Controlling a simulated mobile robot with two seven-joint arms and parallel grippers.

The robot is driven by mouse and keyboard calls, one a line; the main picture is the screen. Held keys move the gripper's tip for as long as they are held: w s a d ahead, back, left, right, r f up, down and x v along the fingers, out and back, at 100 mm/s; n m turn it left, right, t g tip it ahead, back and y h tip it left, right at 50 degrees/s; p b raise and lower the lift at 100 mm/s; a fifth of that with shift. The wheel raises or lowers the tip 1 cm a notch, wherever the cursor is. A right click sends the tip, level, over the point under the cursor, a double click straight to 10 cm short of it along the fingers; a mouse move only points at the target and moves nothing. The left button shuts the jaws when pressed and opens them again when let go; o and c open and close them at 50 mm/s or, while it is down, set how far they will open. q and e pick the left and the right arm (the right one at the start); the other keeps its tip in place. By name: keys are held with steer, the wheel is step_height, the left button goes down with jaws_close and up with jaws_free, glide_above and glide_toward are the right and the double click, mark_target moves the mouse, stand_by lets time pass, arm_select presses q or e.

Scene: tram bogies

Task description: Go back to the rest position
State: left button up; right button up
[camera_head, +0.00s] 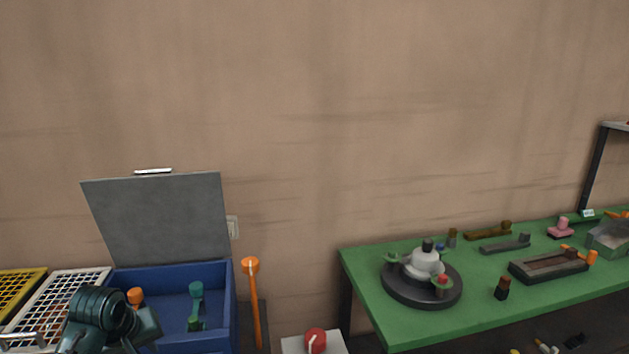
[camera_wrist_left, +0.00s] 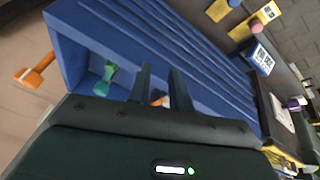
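My left arm (camera_head: 100,315) shows at the bottom left of the head view, in front of the open blue box; its fingers cannot be made out there. In the left wrist view my left gripper (camera_wrist_left: 161,88) has its two dark fingers apart, with a gap between them, over the blue box. Nothing is clearly held; an orange piece (camera_wrist_left: 158,101) shows low between the fingers, apparently inside the box. My right gripper is in neither view.
The blue box (camera_head: 234,300) has its grey lid (camera_head: 160,218) raised and holds a teal tool (camera_head: 196,300) and an orange-topped piece (camera_head: 135,296). An orange-headed tool (camera_head: 254,300) stands beside it. A green table (camera_head: 375,305) with several parts stands right. White and yellow crates lie left.

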arm_select(q)
steer(key=s+d+f+m, duration=0.3)
steer(key=s+d+f, duration=0.1)
steer(key=s, duration=0.3)
steer(key=s+d+f+m, duration=0.2)
steer(key=s+d+f, duration=0.2)
steer(key=s, duration=0.3)
steer(key=s+d+r+m+g+h, duration=0.1)
steer(key=s+d+m, duration=0.35)
steer(key=s, duration=0.95)
steer(key=w+d+f+t+h, duration=0.3)
steer(key=w+d+f+t, duration=0.2)
steer(key=d+f+t, duration=0.1)
steer(key=shift+w+d+f+t, duration=0.3)
steer(key=shift+w+d+f, duration=0.1)
steer(key=shift+f, duration=0.4)
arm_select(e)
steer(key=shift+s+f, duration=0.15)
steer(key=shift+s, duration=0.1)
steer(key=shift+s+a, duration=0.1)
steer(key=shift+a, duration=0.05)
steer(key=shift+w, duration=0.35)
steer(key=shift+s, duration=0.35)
